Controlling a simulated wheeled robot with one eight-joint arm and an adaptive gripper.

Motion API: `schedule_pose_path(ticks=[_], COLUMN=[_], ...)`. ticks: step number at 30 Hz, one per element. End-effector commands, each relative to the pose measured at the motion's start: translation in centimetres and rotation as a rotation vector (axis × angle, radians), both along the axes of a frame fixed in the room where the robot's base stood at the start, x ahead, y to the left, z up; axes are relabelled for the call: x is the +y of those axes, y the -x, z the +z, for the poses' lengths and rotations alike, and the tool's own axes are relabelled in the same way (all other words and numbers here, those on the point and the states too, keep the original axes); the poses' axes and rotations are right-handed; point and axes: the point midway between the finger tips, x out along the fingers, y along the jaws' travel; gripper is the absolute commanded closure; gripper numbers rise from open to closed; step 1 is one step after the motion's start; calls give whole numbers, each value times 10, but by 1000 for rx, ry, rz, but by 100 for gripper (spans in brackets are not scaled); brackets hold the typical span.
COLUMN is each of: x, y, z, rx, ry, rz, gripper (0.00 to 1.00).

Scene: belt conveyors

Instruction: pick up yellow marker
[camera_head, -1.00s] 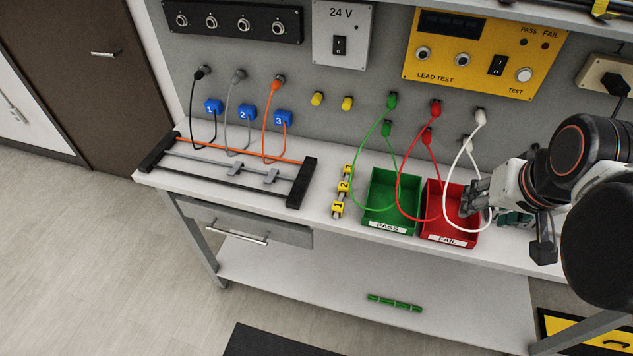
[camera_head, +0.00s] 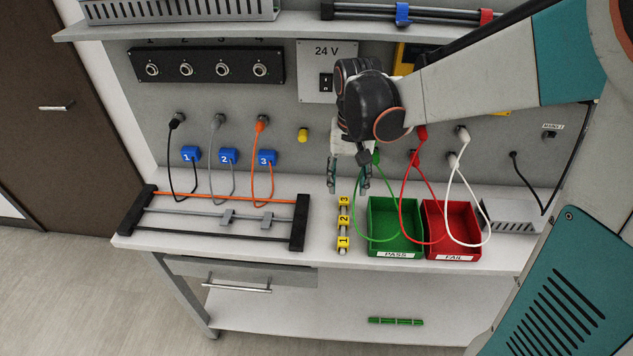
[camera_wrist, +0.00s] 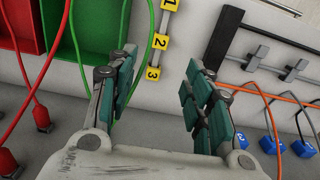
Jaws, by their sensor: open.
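Several yellow markers numbered 1, 2 and 3 stand in a row on a thin rail on the bench. In the head view these are marker 1 (camera_head: 343,243), marker 2 (camera_head: 343,222) and marker 3 (camera_head: 344,202). In the wrist view, marker 3 (camera_wrist: 153,73), marker 2 (camera_wrist: 160,41) and marker 1 (camera_wrist: 169,4) show ahead of the fingers. My gripper (camera_head: 348,188) is open and empty, pointing down above the bench near the marker 3 end. It also shows in the wrist view (camera_wrist: 160,95), its fingers either side of the row's line.
The green PASS bin (camera_head: 395,250) and red FAIL bin (camera_head: 452,250) stand right of the markers. A black-ended rack (camera_head: 300,222) is to the left. Green, red and white cables hang close to my gripper. Blue tags (camera_head: 228,156) hang on cables at the wall.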

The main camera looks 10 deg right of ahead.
Motion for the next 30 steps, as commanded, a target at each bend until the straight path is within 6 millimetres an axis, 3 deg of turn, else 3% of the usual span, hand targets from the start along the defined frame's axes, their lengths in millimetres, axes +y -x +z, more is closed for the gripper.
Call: schedule_pose_path(ticks=[9,20,30], x=[0,1,2], y=[0,0,-1], z=[-60,-85,-129], rx=[-1,-1,-2], ry=[0,-1,0], rz=[1,1,1], gripper=[53,53,53])
